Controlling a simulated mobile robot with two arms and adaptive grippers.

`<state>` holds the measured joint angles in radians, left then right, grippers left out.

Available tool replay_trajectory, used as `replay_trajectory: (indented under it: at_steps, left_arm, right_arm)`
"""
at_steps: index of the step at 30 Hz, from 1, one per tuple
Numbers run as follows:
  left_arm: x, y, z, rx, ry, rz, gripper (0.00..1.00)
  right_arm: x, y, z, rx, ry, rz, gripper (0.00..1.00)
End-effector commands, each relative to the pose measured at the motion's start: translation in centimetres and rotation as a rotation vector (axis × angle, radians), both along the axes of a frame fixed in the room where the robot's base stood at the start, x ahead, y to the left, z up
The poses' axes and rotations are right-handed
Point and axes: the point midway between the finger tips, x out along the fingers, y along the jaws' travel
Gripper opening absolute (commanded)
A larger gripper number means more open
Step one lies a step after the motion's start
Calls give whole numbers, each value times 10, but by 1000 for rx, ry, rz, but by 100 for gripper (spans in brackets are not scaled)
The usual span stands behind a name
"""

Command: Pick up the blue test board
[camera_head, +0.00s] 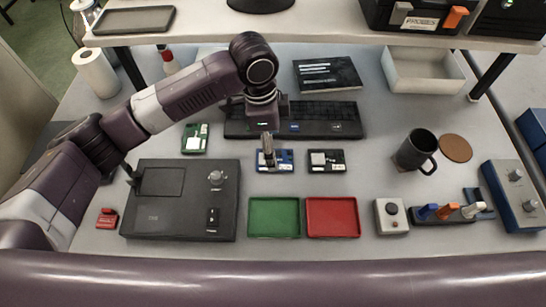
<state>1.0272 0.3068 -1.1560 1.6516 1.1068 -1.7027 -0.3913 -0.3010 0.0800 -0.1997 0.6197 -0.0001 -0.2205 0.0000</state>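The blue test board (285,161) lies flat on the grey table near the middle, just in front of the black keyboard. My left arm comes in from the left and bends down over it. My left gripper (268,160) points straight down at the board's left half and hides part of it. I cannot tell whether the fingers touch the board or grip it. The board looks level and at table height. My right gripper is not in view.
A green board (195,138) lies left and a black board (326,161) right of the blue one. A black test box (190,215), green tray (274,217) and red tray (332,217) are in front. A mug (414,149) stands right. A shelf (320,22) overhangs the back.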

Motion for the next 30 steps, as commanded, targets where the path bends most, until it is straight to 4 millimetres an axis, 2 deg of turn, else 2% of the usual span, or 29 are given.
replay_trajectory:
  at_steps: [6, 10, 19, 30]
  left_arm:
    - [2, 0, -27, 2, 3, 2, 71]
    - [2, -2, -45, 1, 1, 0, 71]
    - [3, -3, -53, 1, -1, -1, 71]
    - [3, -3, -52, 0, -1, 0, 31]
  right_arm:
    - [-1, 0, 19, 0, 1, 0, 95]
    - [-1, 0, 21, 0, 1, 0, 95]
    - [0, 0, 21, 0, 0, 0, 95]
    - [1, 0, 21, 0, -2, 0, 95]
